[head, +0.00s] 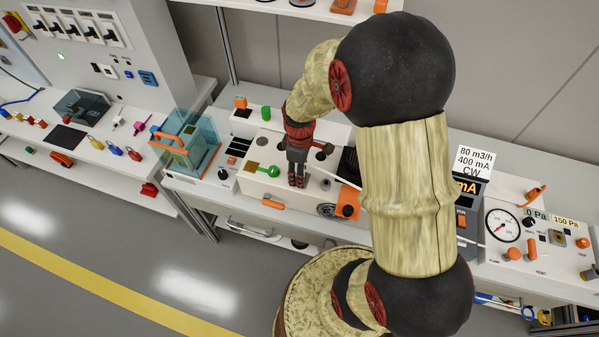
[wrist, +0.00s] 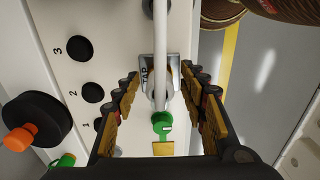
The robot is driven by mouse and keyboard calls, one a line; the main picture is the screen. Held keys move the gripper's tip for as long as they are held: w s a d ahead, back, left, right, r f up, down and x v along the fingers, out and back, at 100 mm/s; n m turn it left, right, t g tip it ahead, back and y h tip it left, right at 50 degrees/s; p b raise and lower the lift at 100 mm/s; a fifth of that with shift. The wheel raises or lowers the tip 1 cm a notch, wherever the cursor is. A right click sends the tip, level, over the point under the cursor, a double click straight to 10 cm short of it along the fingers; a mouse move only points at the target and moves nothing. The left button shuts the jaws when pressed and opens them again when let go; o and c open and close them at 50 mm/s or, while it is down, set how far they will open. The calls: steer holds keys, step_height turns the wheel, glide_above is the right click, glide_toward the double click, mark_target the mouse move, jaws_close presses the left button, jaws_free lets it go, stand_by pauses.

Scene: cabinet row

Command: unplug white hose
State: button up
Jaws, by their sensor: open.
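The white hose (wrist: 161,50) runs down the middle of the wrist view, to a metal plate (wrist: 146,72) with partly covered lettering on a cream panel. My gripper (wrist: 159,80) is open, with one finger on each side of the hose and no clear contact. Below the hose end is a green round part (wrist: 162,121) with a tan square beneath it. In the head view my gripper (head: 297,182) points down over the cream box (head: 250,190). I cannot make out the hose there.
Numbered black holes (wrist: 92,92) and a black knob with an orange tip (wrist: 32,122) lie left in the wrist view. In the head view a teal clear box (head: 185,145) stands left of the cream box, and a gauge panel (head: 530,235) stands right.

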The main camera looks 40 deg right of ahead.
stand_by(0.9)
jaws_close()
stand_by(0.4)
steer(key=shift+r, duration=0.15)
stand_by(0.3)
steer(key=shift+r+p, duration=2.45)
steer(key=shift+r, duration=0.45)
